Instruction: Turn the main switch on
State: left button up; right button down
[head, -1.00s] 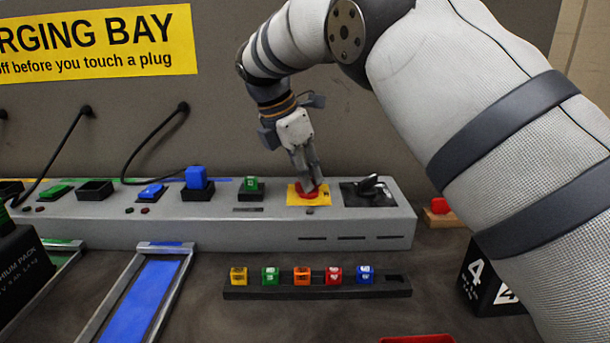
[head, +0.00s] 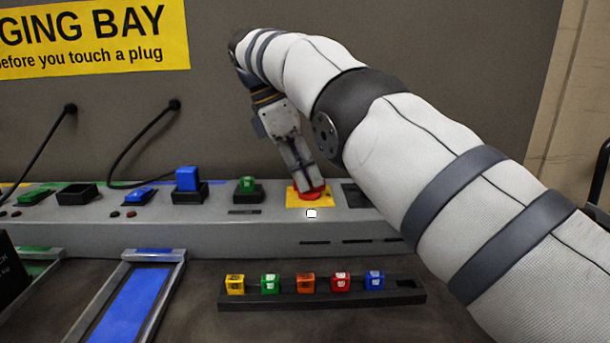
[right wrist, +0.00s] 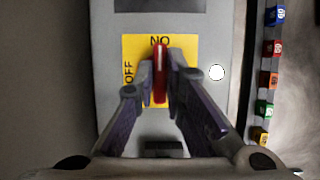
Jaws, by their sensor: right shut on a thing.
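The main switch has a red handle (right wrist: 160,72) on a yellow plate (head: 296,203) on top of the grey bench unit. In the right wrist view the plate reads OFF at the left and letters looking like NO at the top. The handle stands upright in that picture, in line with the top label. My right gripper (head: 311,186) is shut on the handle, one finger on each side, as the right wrist view (right wrist: 160,80) also shows. In the head view the fingers hide part of the handle. My left gripper is not in view.
A bright white round spot (head: 311,213) is beside the plate. Black-based sockets with blue and green parts (head: 187,183) line the unit to the left. A dark rack (head: 408,293) with several coloured cubes lies in front. A blue-floored channel (head: 135,300) is at lower left.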

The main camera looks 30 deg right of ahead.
dwell(0.5)
jog(key=c, duration=1.7)
grip_release()
jog(key=shift+o, duration=0.2)
